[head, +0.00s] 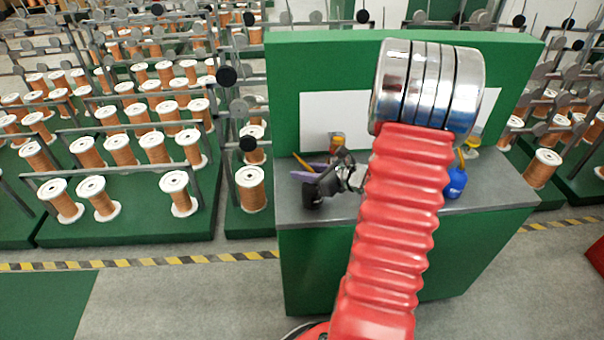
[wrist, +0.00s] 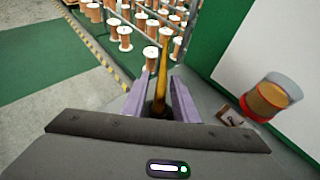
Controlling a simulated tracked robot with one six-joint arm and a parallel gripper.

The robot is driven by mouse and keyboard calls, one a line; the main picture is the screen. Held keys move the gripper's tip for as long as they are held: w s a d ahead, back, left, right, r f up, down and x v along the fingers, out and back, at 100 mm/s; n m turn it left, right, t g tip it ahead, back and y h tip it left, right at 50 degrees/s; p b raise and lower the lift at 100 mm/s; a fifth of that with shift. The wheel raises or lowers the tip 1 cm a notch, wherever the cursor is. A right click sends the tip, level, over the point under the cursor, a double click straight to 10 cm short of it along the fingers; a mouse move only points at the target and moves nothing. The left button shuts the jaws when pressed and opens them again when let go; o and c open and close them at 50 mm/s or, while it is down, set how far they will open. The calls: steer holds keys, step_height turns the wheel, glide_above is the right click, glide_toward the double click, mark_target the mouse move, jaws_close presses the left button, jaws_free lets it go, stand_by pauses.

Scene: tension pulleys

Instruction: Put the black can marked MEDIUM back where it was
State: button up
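My gripper (head: 308,169) is over the left part of the grey bench top, pointing left. Its two purple fingers show in the wrist view (wrist: 159,98) with a gap between them. A long yellow-brown thing (wrist: 161,72) with a dark lower end stands between the fingers. I cannot tell whether the fingers touch it or whether it belongs to a can. No MEDIUM marking is readable in either view, so I cannot pick out the black can. My gripper and arm hide part of the bench top.
The bench (head: 298,213) has a green back panel. A clear jar with amber contents (wrist: 268,97) stands right of the fingers in the wrist view. A blue bottle (head: 456,182) stands at the bench's right. Racks of copper spools (head: 120,150) fill the left. A striped floor line (head: 190,258) runs in front.

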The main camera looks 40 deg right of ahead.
steer(key=v, duration=1.2)
steer(key=shift+a, duration=0.1)
stand_by(0.4)
